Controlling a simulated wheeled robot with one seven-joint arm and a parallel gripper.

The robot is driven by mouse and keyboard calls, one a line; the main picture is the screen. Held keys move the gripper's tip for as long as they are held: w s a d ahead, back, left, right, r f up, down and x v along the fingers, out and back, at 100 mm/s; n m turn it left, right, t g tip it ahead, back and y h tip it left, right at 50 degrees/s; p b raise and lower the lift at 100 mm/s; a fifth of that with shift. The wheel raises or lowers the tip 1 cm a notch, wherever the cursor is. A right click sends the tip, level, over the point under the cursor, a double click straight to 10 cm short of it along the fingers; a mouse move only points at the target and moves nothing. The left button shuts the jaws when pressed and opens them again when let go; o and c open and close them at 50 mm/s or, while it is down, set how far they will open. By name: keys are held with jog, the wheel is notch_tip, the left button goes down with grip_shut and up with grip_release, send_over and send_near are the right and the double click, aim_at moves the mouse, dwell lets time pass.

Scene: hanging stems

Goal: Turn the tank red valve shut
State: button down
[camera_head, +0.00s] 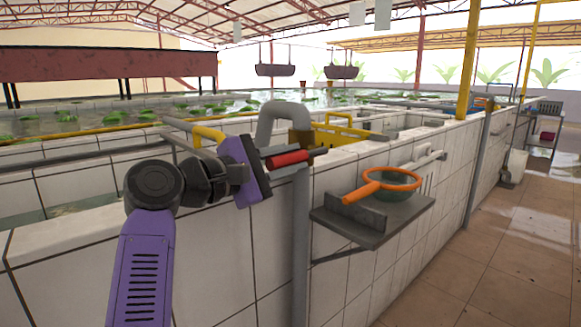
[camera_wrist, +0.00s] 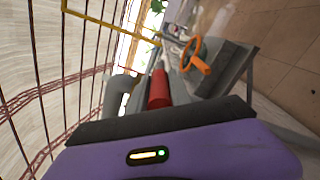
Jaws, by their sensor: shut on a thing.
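The red valve (camera_head: 288,159) shows as a short red bar at the top edge of the white tiled tank wall, beside a thick grey bent pipe (camera_head: 283,112). My gripper (camera_head: 294,160) reaches it from the left and is shut on it, with a finger along each side of the red bar. In the wrist view the red valve (camera_wrist: 158,89) stands upright just beyond my purple gripper body. The fingertips and the valve's joint to the pipe are partly hidden.
A grey shelf (camera_head: 393,222) on the wall to the right holds an orange-rimmed net (camera_head: 386,181). A vertical grey pipe (camera_head: 300,250) runs down the wall below the valve. A yellow post (camera_head: 467,60) stands farther back. The tiled floor (camera_head: 530,225) at right is open.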

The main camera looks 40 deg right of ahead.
jog(key=shift+f, duration=0.1)
dwell(0.3)
jog(key=c, duration=1.2)
grip_release()
jog(key=shift+s+a+p, duration=0.1)
jog(key=shift+a+p, duration=0.4)
jog(key=shift+a, duration=3.4)
jog(key=shift+a, duration=0.1)
